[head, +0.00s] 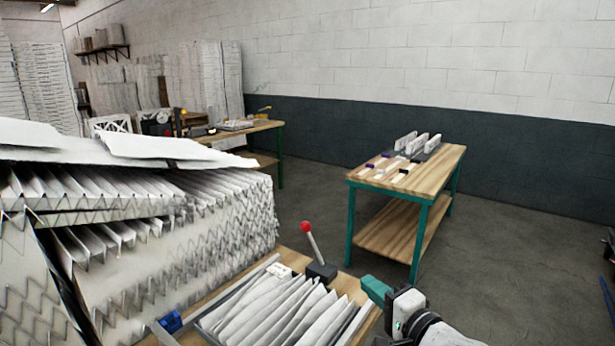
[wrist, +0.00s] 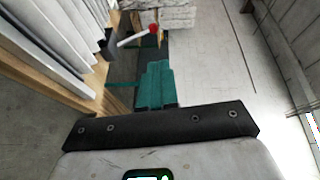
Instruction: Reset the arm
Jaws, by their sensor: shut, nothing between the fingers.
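My gripper (head: 375,289) has teal fingers and hangs just past the right edge of the near wooden table in the head view. In the wrist view my gripper (wrist: 156,68) shows its teal fingers together, with nothing held between them. The near table (head: 364,327) carries a rack of white pleated filters (head: 270,312). A lever with a red knob (head: 306,227) stands on a black base at the table's far corner, left of my gripper. The lever's red knob also shows in the wrist view (wrist: 153,29), beyond the fingertips.
Large stacks of pleated filters (head: 190,235) fill the left side. A green-legged table (head: 445,165) with small parts and upright filters stands ahead to the right. Another workbench (head: 262,127) is at the back.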

